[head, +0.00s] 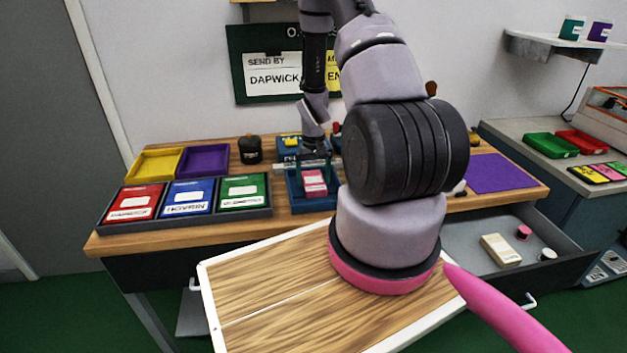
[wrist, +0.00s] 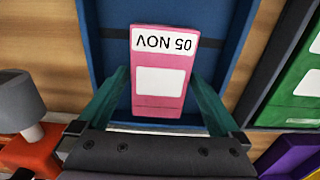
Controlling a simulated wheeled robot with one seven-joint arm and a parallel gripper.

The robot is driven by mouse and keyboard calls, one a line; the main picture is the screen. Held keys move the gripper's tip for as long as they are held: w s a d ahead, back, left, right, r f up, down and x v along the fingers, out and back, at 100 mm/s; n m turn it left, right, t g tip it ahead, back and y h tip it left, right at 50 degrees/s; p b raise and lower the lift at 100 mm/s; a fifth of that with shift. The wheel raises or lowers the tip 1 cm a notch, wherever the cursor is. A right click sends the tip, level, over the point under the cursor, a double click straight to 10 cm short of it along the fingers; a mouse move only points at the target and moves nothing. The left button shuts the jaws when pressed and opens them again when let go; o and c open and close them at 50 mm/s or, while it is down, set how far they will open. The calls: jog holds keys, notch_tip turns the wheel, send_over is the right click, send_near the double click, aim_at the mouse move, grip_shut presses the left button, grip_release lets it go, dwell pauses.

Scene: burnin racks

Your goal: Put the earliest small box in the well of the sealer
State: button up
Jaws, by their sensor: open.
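A small pink box (head: 314,183) with white labels lies in a blue tray (head: 313,206) on the wooden bench. In the wrist view the pink box (wrist: 160,85) reads "05 NOV", upside down, inside the blue tray (wrist: 112,12). My gripper (head: 313,165) is over the tray; in the wrist view its teal fingers (wrist: 163,88) are open, one on each side of the box's near end. I cannot tell whether they touch it. Red (head: 134,202), blue (head: 188,197) and green (head: 243,191) boxes lie in a dark divided tray to the left. I cannot clearly identify the sealer.
Yellow (head: 155,163) and purple (head: 204,160) trays and a dark pot (head: 250,150) stand behind. An orange-red object with a grey knob (wrist: 25,110) is near the gripper. An open drawer (head: 470,255) holds a cream box (head: 501,250). A purple mat (head: 500,173) lies bare at right.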

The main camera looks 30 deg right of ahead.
notch_tip(320, 180, up, 12)
notch_tip(320, 180, up, 13)
jog(key=t, duration=0.2)
send_over(313, 180)
jog(key=a, duration=0.3)
jog(key=s+a+r+t+y, duration=0.1)
jog(key=s+a+r, duration=0.4)
jog(key=s+r, duration=0.5)
jog(key=s+a+r+m+t+y, duration=0.1)
jog(key=s+a+r+t, duration=0.3)
jog(key=s+r, duration=0.5)
notch_tip(313, 180, up, 4)
jog(key=shift+s+a+r, duration=0.1)
jog(key=shift+s+a, duration=0.25)
jog(key=shift+a, duration=0.25)
